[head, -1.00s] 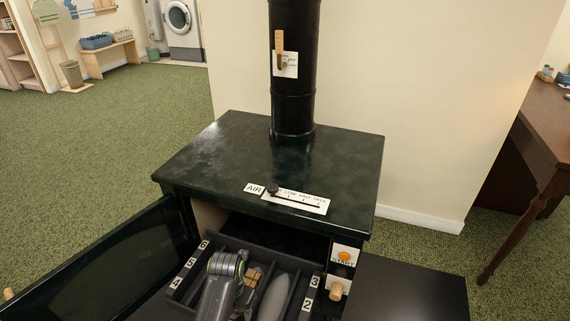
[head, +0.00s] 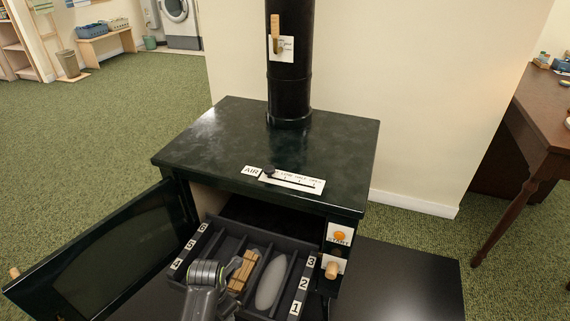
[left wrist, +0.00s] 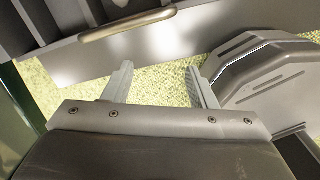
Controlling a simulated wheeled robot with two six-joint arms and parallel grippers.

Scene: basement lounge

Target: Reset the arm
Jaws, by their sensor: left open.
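My left arm comes in at the bottom of the head view, in front of the near edge of a dark tray (head: 214,228). My left gripper (head: 236,268) shows there only in part, in front of the tray's compartments. In the left wrist view the two fingers of the left gripper (left wrist: 161,80) are apart, with only green carpet seen between them. A bar handle (left wrist: 127,25) lies beyond the fingertips. My right gripper is in neither view.
The tray, numbered along its sides, holds wooden sticks (head: 243,273) and a grey oval piece (head: 270,283). The dark stove (head: 270,150) stands behind, its door (head: 115,260) open at left. A dark flat surface (head: 405,290) is at right.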

